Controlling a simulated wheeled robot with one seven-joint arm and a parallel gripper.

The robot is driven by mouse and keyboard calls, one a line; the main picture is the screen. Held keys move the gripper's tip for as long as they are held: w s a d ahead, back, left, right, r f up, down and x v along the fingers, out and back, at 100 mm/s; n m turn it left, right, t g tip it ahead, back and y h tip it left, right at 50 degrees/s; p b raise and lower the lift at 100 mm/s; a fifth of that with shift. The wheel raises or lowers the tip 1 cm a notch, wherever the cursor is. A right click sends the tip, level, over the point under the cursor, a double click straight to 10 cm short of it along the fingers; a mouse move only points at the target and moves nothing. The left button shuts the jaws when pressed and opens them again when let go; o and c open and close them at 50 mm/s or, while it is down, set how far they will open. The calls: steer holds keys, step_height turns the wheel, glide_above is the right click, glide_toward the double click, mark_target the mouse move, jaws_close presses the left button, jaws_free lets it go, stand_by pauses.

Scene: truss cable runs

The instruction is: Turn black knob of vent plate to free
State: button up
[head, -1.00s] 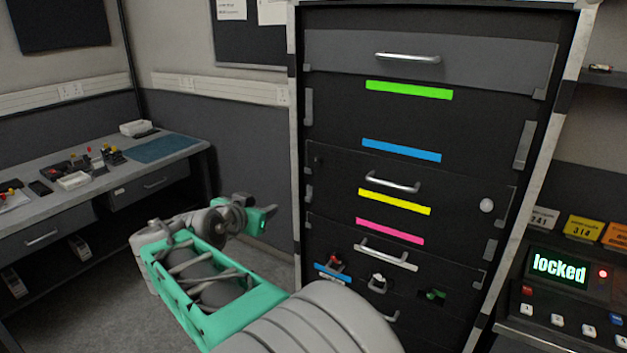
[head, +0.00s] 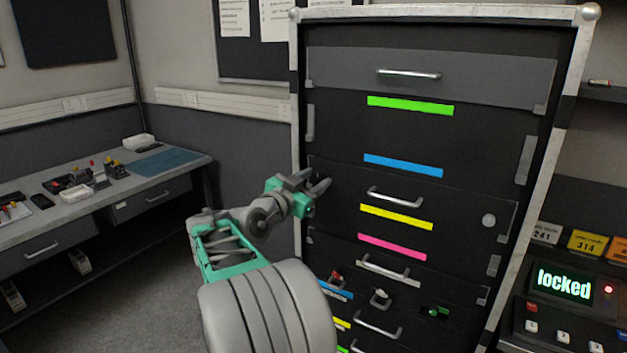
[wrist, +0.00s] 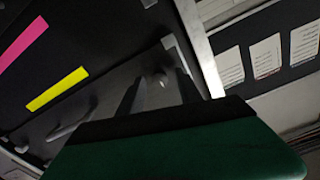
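The dark plate (head: 460,209) with a bar handle and a yellow strip sits mid-height in the cabinet; no label marks it as the vent plate. A small round knob (wrist: 162,82) shows near the plate's end in the wrist view, looking greyish in the dim light. My gripper (head: 315,181) is at the plate's left end in the head view, hiding that spot. Its two fingers are apart and empty. In the wrist view the knob appears between the fingertips; I cannot tell whether they touch it. A pale round knob (head: 488,220) is at the plate's right end.
The white cabinet frame post (head: 297,120) is close beside my gripper. The plate's bar handle (head: 395,197) sticks out to the right. Below are several small controls, including a red one (head: 336,277). A console display (head: 564,284) at right reads "locked". A workbench (head: 100,193) stands at left.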

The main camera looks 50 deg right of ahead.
jaws_close()
steer(key=shift+n, duration=0.3)
stand_by(0.4)
steer(key=n, duration=0.4)
steer(key=n+p, duration=0.1)
steer(key=n, duration=0.4)
steer(key=shift+r, duration=0.15)
steer(key=n+p, duration=0.3)
steer(key=n, duration=0.1)
steer(key=shift+w, duration=0.1)
steer(key=n+p, duration=0.2)
steer(key=n, duration=0.1)
steer(key=shift+n+p, duration=0.55)
steer(key=shift+n, duration=0.15)
steer(key=shift+f, duration=0.2)
